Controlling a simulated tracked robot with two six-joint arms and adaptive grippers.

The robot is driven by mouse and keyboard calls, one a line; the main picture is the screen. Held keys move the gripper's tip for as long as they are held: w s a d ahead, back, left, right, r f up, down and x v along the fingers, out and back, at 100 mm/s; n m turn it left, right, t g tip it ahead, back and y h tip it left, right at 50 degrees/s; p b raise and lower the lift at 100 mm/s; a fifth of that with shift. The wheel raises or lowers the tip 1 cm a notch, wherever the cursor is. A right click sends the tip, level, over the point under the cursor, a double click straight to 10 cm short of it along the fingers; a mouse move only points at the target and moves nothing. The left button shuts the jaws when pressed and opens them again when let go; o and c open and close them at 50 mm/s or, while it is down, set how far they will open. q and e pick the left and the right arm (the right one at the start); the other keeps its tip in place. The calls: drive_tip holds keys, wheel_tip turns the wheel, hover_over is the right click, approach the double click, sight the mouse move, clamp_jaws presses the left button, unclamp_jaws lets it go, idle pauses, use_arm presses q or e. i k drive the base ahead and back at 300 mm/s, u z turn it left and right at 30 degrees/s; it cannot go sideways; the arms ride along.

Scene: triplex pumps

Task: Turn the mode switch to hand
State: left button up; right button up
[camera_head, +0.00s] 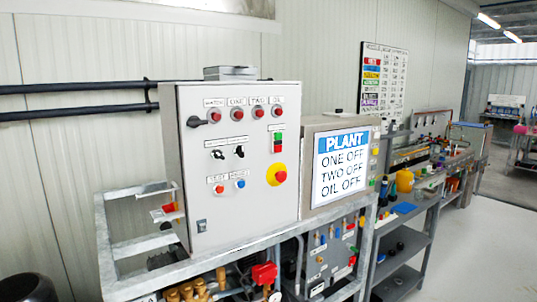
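A light grey control panel (240,205) stands on a metal frame left of centre. Two small black rotary switches sit at mid height on its face, a left one (218,154) and a right one (239,151). Their labels are too small to read, so I cannot tell which is the mode switch or its position. A black handle (196,121) is at the upper left of the panel. A screen (341,166) to the right reads "PLANT, ONE OFF, TWO OFF, OIL OFF". Neither of my grippers is in view.
The panel also carries red indicators (237,114), a red emergency stop on yellow (278,175), green and red buttons (278,141), and small red and blue buttons (240,184). A cluttered bench (425,190) runs along the right wall. Open floor (480,250) lies at lower right.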

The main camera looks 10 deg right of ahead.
sight(239, 150)
drive_tip(key=u, duration=0.15)
drive_tip(key=i, duration=0.9)
drive_tip(key=z, duration=0.05)
